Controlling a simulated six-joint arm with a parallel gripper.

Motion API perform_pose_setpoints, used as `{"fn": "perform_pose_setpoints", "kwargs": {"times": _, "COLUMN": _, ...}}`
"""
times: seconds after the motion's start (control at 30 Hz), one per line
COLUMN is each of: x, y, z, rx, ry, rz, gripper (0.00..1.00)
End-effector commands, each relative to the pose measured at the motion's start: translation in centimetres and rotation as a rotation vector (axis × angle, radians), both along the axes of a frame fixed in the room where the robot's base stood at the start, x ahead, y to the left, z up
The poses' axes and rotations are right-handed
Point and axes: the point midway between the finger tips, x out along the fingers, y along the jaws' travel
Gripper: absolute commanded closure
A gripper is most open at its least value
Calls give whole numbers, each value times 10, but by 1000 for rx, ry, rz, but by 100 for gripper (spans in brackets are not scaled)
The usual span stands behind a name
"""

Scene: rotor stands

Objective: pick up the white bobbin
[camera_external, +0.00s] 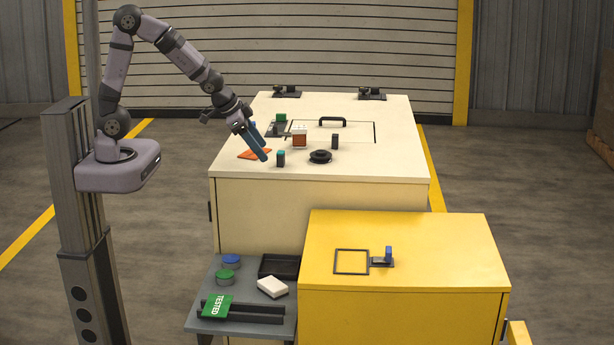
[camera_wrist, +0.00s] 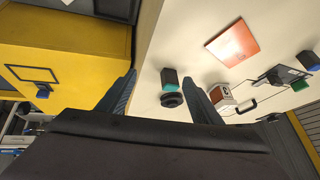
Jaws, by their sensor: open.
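A dark cylinder with a teal top (camera_external: 281,158) stands left of the spool, also in the wrist view (camera_wrist: 170,78). My gripper (camera_external: 263,153) is open and empty, its blue fingers pointing down above the cabinet's left part; its fingers also show in the wrist view (camera_wrist: 160,77).
An orange sheet (camera_external: 254,153) lies near the fingers. A small dark cylinder (camera_external: 335,141) and a black handle (camera_external: 332,121) are farther right and back. A lower yellow cabinet (camera_external: 440,255) stands in front. A grey shelf (camera_external: 245,333) holds a white block (camera_external: 272,287) and jars.

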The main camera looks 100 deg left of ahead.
Motion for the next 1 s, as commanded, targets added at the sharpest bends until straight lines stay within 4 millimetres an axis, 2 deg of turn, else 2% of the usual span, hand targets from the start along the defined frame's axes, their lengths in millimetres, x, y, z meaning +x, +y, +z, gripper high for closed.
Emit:
{"fn": "perform_pose_setpoints", "kwargs": {"times": 0.03, "x": 17, "y": 33, "z": 0, "rx": 24, "ry": -68, "rz": 22, "gripper": 41}}
{"fn": "perform_pose_setpoints", "kwargs": {"times": 0.1, "x": 38, "y": 69, "z": 7, "rx": 51, "ry": -166, "rz": 25, "gripper": 41}}
{"fn": "perform_pose_setpoints", "kwargs": {"times": 0.2, "x": 60, "y": 116, "z": 16, "rx": 76, "ry": -296, "rz": 12, "gripper": 41}}
{"fn": "perform_pose_setpoints", "kwargs": {"times": 0.3, "x": 70, "y": 160, "z": 21, "rx": 78, "ry": -416, "rz": -19, "gripper": 41}}
{"fn": "perform_pose_setpoints", "kwargs": {"times": 0.4, "x": 69, "y": 192, "z": 22, "rx": 57, "ry": -514, "rz": -64, "gripper": 41}}
{"fn": "perform_pose_setpoints", "kwargs": {"times": 0.5, "x": 59, "y": 211, "z": 16, "rx": 20, "ry": -574, "rz": -100, "gripper": 41}}
{"fn": "perform_pose_setpoints", "kwargs": {"times": 0.6, "x": 47, "y": 221, "z": 7, "rx": -21, "ry": -608, "rz": -125, "gripper": 41}}
{"fn": "perform_pose_setpoints", "kwargs": {"times": 0.8, "x": 34, "y": 227, "z": 0, "rx": -67, "ry": -641, "rz": -147, "gripper": 41}}
{"fn": "perform_pose_setpoints", "kwargs": {"times": 1.0, "x": 35, "y": 226, "z": -2, "rx": -75, "ry": -644, "rz": -152, "gripper": 41}}
